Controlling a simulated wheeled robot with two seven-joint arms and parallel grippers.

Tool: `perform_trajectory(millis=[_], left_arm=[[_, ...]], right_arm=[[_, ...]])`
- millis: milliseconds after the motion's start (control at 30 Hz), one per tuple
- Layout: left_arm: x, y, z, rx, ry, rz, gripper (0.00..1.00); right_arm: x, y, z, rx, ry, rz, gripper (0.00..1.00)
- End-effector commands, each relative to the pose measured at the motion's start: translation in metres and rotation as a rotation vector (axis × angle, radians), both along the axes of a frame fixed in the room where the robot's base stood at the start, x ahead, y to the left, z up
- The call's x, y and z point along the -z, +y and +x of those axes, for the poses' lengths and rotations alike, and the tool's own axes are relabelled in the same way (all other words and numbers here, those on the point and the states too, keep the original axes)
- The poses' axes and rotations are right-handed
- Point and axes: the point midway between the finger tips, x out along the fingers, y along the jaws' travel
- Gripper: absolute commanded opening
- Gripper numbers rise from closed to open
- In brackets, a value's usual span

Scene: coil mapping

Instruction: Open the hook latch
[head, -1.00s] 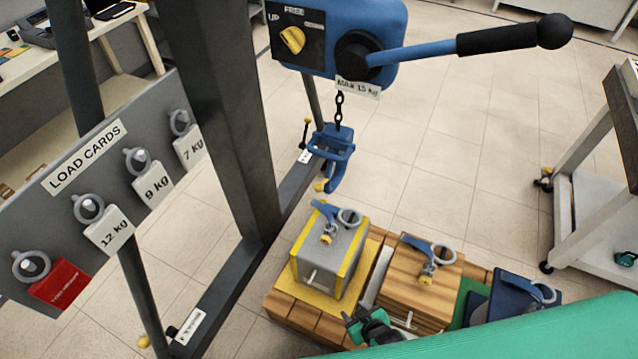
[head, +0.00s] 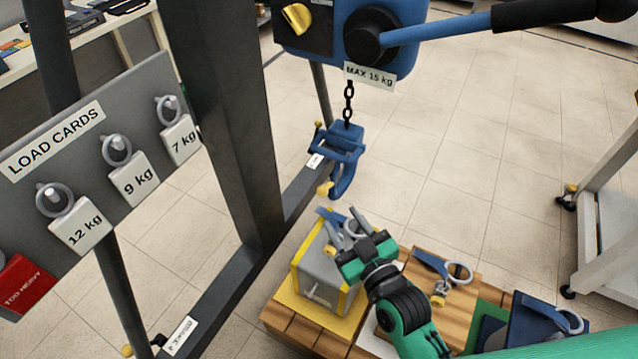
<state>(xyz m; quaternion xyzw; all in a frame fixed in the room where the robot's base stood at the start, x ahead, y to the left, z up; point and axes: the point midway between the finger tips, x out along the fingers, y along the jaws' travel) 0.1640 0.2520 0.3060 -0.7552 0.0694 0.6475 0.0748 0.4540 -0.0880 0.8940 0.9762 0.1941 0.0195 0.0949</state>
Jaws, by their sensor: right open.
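The blue hook (head: 343,178) with its latch frame hangs on a short chain below the blue hoist (head: 365,40), clear of the loads. A small yellow piece (head: 325,188) shows at the hook's left side; whether the latch is open or shut is too small to tell. My right gripper (head: 345,228) is open, below the hook and over the grey box with yellow edges (head: 318,270). Its fingers point up toward the hook and overlap the ring on the box top; contact cannot be told. My left gripper is not in view.
A wooden box (head: 437,285) and a dark blue load (head: 535,325) with ringed tops stand on the pallet (head: 290,325). The dark post (head: 225,120) and load-card board (head: 95,170) are at left. A white cart (head: 605,230) is at right; floor between is free.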

Motion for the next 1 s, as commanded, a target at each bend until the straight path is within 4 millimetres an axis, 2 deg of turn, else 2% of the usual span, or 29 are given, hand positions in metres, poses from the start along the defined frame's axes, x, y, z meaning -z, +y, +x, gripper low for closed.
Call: perform_trajectory(millis=[500, 700, 1000], left_arm=[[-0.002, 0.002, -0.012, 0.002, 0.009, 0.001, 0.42], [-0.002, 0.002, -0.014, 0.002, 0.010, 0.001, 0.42], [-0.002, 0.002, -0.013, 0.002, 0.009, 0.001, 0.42]], right_arm=[[-0.001, 0.036, 0.088, 0.000, 0.000, 0.002, 0.45], [0.000, 0.043, 0.105, 0.000, 0.000, 0.001, 0.45], [0.000, 0.045, 0.109, 0.000, 0.000, 0.000, 0.45]])
